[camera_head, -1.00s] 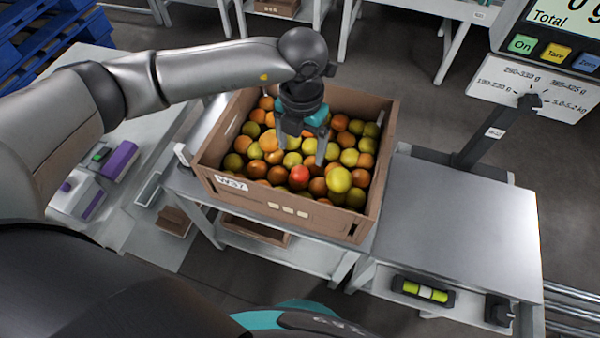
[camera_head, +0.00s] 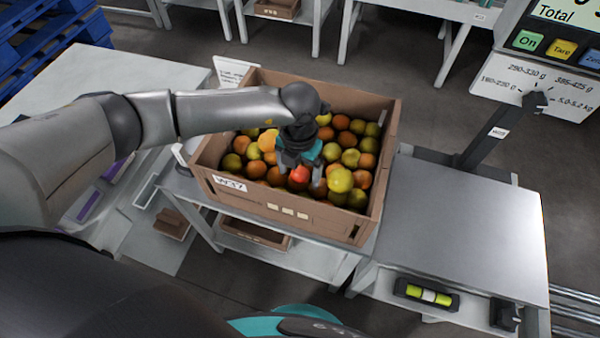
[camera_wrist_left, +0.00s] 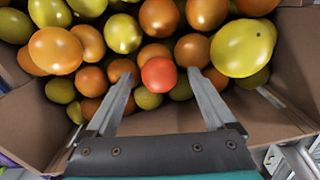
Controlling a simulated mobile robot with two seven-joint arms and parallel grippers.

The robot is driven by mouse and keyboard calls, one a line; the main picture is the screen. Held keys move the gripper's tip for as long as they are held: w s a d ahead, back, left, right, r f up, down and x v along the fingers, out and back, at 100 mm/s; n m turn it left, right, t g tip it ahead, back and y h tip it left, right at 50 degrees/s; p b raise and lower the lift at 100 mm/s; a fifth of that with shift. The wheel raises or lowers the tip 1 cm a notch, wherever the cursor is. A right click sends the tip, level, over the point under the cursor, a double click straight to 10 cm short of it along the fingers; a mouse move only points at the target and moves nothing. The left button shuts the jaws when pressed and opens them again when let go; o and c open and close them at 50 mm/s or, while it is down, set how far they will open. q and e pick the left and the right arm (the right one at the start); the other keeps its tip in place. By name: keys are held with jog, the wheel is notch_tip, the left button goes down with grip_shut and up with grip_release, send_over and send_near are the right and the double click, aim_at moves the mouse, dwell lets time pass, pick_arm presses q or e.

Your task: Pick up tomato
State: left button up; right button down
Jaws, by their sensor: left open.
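One red tomato (camera_head: 299,174) lies near the crate's front wall. My left gripper (camera_head: 301,188) is open, pointing down into the crate, with its fingers on either side of the red tomato. In the left wrist view the red tomato (camera_wrist_left: 159,74) shows between and slightly beyond the two open fingertips (camera_wrist_left: 158,78). I cannot tell whether the fingers touch it. My right gripper is not in view.
A spirit level (camera_head: 427,294) lies at the platform's front edge.

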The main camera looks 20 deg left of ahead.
pick_arm(q)
jog(key=shift+c, duration=0.4)
jog(key=c, duration=0.9)
